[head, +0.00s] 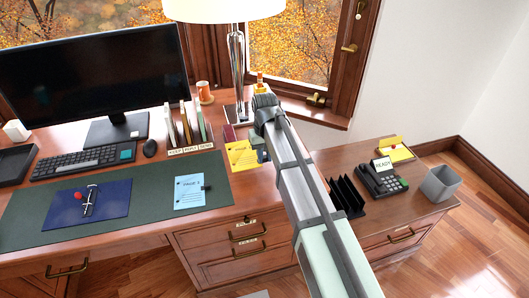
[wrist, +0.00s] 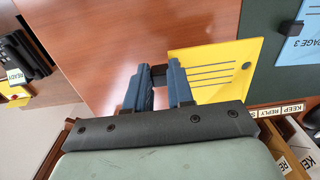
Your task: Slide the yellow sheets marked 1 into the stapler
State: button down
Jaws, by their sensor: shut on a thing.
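The yellow sheets (head: 241,156) are at the desk's right part, beyond the green mat; their mark is too small to read. In the wrist view the yellow sheets (wrist: 215,68) extend to the right of my gripper's fingers. In the head view my gripper (head: 263,150) is mostly hidden by my arm. I cannot tell whether the sheets touch the desk. A slim dark and silver device with a red part, probably the stapler (head: 88,201), lies on a blue pad (head: 112,207).
A blue sheet (head: 191,191) with a black tab lies on the green mat (head: 150,208). Upright folders (head: 186,125) with labels and a lamp (head: 237,65) stand behind. A black rack (head: 347,195), a phone (head: 380,180) and a grey bin (head: 440,183) are at right.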

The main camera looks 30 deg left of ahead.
jog(key=shift+f, duration=1.05)
jog(key=shift+w+a+f, duration=0.15)
jog(key=shift+a+f, duration=0.05)
jog(key=shift+f, duration=0.55)
jog(key=shift+w+a+f, duration=0.15)
jog(key=shift+w+f, duration=0.05)
jog(key=shift+f, duration=0.6)
jog(key=shift+w+a+f, duration=0.15)
jog(key=shift+a+f, duration=0.05)
jog(key=shift+f, duration=0.55)
jog(key=shift+w+a, duration=2.05)
jog(key=shift+w, duration=0.05)
jog(key=c, duration=0.9)
grip_release()
jog(key=shift+r, duration=0.2)
notch_tip(320, 180, up, 7)
jog(key=shift+f, duration=0.15)
